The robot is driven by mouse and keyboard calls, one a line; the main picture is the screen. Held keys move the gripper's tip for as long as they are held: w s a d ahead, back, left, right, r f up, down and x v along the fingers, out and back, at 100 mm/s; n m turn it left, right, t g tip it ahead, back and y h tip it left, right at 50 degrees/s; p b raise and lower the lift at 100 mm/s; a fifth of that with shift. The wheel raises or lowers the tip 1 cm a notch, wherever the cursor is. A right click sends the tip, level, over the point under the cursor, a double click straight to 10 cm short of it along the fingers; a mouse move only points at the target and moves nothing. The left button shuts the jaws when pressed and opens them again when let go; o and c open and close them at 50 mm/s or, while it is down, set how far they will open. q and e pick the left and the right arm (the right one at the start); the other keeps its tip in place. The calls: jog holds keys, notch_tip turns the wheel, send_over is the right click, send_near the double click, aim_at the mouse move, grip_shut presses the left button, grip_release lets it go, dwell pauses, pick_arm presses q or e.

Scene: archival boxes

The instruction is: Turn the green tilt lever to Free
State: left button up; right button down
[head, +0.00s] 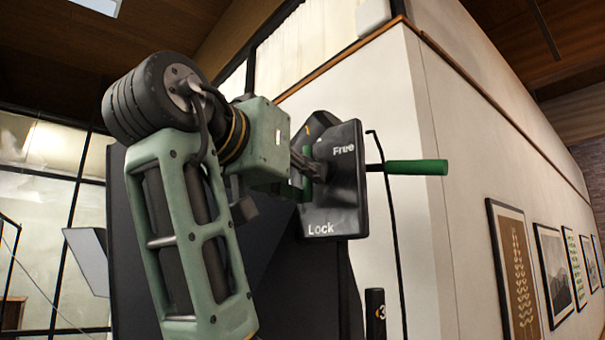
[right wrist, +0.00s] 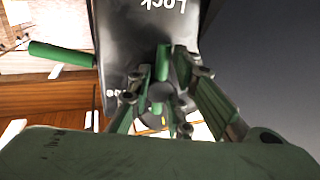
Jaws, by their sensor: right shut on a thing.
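A black panel (head: 335,205) carries the white words "Free" near its top and "Lock" near its bottom. My right gripper (head: 312,170) is at the panel's face, shut on the green tilt lever (right wrist: 163,62). The lever is a narrow green bar between the fingers, and the gripper (right wrist: 160,95) hides much of it. In the right wrist view the panel (right wrist: 125,35) appears upside down, and one bar end shows on the "Lock" side. I cannot tell the lever's exact setting. My left gripper is not in view.
A separate green handle (head: 415,167) sticks out to the right of the panel on a dark rod. A thin black rod (head: 393,230) hangs beside it. A white wall (head: 430,80) with framed pictures (head: 513,270) stands behind on the right.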

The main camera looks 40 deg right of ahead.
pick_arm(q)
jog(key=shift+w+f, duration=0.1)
pick_arm(e)
jog(key=shift+n, duration=0.3)
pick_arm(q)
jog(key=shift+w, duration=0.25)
pick_arm(e)
jog(key=shift+s+d+r+n+g+y, duration=0.2)
jog(key=shift+n+g, duration=0.45)
jog(key=shift+n, duration=1.85)
jog(key=shift+s+a+r+n+g+y, duration=0.2)
jog(key=shift+r+n+g, duration=0.35)
jog(key=shift+n, duration=1.95)
jog(key=shift+s+d+r+n+g+y, duration=0.15)
jog(key=shift+n+g, duration=0.55)
jog(key=shift+n, duration=1.8)
jog(key=shift+r, duration=0.1)
jog(key=c, duration=1.8)
grip_release()
jog(key=shift+w, duration=0.1)
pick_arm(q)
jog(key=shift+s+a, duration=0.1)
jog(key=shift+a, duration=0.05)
